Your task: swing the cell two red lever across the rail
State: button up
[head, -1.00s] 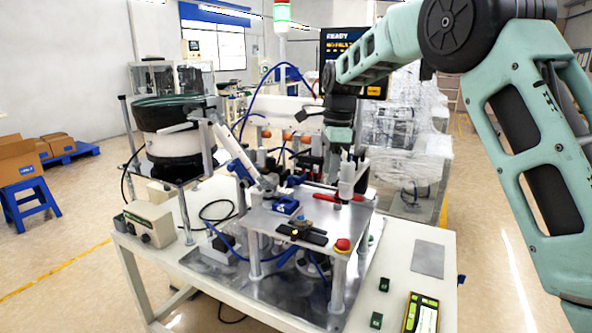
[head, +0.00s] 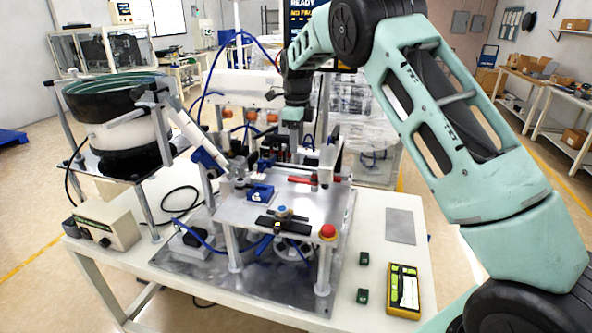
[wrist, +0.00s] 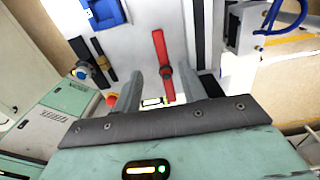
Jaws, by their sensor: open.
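The red lever (head: 301,179) lies flat on the raised metal plate (head: 310,207), toward its back edge, in the head view. In the wrist view the red lever (wrist: 159,48) runs up the picture, with a round pivot near its lower part. My gripper (wrist: 160,76) is open in the wrist view, its two fingers on either side of the lever's lower part with gaps at both sides. No contact shows. In the head view the gripper hangs behind the plate and its fingertips are hard to make out. I cannot tell which part is the rail.
A blue block (head: 260,192), a black bar with a blue knob (head: 284,213) and a red button (head: 327,232) stand on the plate. A bowl feeder (head: 118,120) is at left. A yellow meter (head: 404,290) lies at the table's front right.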

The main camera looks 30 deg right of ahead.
aim_at(297, 178)
notch_tip(297, 178, down, 11)
jog(key=p, duration=0.3)
grip_shut()
